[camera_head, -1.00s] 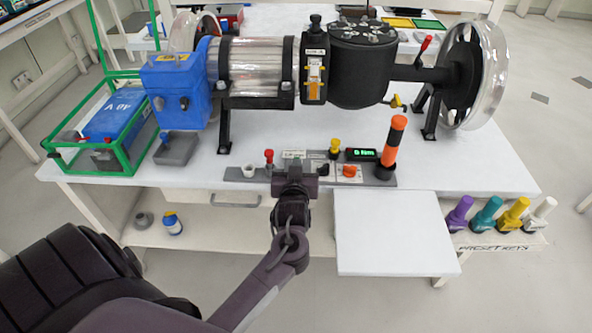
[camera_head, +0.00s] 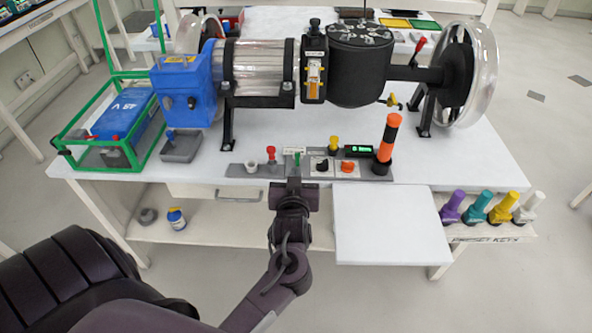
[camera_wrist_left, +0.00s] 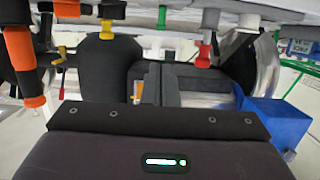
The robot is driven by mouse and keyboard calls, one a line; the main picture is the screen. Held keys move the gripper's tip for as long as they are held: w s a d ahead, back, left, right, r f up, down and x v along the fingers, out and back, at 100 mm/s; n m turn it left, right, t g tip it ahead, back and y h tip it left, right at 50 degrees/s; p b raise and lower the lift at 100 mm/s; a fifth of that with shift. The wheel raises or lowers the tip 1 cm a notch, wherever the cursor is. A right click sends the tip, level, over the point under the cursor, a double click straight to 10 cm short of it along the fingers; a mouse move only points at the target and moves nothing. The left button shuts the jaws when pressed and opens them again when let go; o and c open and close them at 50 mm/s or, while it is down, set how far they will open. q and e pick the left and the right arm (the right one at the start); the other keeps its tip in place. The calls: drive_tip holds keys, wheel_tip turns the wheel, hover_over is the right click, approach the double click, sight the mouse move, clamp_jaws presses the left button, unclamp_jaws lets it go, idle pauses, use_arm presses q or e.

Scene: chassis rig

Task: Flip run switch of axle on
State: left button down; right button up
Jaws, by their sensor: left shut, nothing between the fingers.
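A small switch with a green lever (camera_head: 297,158) stands on the grey control panel (camera_head: 238,171) at the front edge of the table, behind a small label too fine to read. It also shows in the wrist view (camera_wrist_left: 161,17), where the panel hangs upside down. I cannot tell whether it is on or off. My left gripper (camera_head: 294,182) is shut and empty, just in front of the panel and below the green lever, apparently apart from it. The axle machine (camera_head: 360,75) stands behind. My right gripper is not in view.
Near the green lever are a red knob (camera_head: 271,153), black dial (camera_head: 321,165), yellow knob (camera_head: 334,144), orange knob (camera_head: 347,167) and lit display (camera_head: 359,149). An orange-black post (camera_head: 388,140) rises at the right. A white shelf (camera_head: 388,225) juts out right of my arm.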

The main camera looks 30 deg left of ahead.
use_arm(q)
drive_tip(key=shift+s+d+r, duration=0.35)
drive_tip(key=shift+s+d, duration=0.05)
drive_tip(key=shift+s, duration=0.2)
drive_tip(key=shift+s+d+r, duration=0.35)
drive_tip(key=shift+s+r, duration=0.05)
drive_tip(key=shift+s, duration=0.25)
drive_tip(key=shift+s+d+r, duration=0.35)
drive_tip(key=shift+s+d, duration=0.05)
drive_tip(key=shift+s, duration=0.2)
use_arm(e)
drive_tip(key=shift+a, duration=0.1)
